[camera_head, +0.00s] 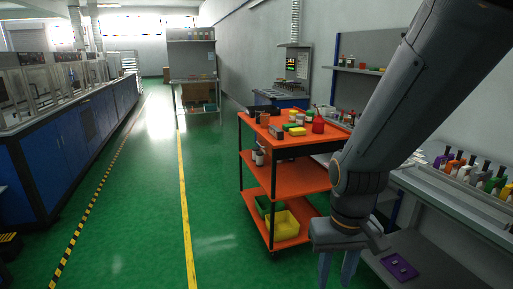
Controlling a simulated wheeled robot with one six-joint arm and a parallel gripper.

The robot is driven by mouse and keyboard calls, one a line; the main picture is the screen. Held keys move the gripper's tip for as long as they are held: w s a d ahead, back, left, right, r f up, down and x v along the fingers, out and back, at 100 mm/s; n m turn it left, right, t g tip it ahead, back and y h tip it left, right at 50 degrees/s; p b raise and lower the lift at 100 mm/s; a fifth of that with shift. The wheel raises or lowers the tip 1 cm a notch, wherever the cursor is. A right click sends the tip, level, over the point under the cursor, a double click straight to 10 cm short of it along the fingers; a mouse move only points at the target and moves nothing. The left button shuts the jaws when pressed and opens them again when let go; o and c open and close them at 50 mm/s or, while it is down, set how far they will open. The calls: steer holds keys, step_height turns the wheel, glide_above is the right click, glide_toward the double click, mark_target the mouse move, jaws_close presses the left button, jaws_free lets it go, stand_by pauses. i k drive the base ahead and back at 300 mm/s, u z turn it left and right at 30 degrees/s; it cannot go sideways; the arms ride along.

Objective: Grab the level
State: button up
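My gripper (337,268) hangs at the lower right, in front of and to the right of the orange cart (284,181). Its two bluish fingers point down and stand apart with nothing visible between them. I cannot pick out a level for certain. Several small items stand on the cart's top shelf, among them a yellow block-like item (297,131), a green item (289,127) and a red bottle-like item (318,125). They are too small to identify, and my gripper is apart from them.
A yellow bin (285,226) sits on the cart's bottom shelf. A workbench (450,205) with colored bottles runs along the right, with a purple item (399,267) on its lower shelf. Blue cabinets (75,140) line the left. The green floor (140,215) between is clear.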

mark_target(274, 130)
steer(key=u, duration=0.6)
steer(key=i, duration=2.2)
steer(key=z, duration=0.9)
steer(key=i, duration=0.5)
steer(key=z, duration=0.3)
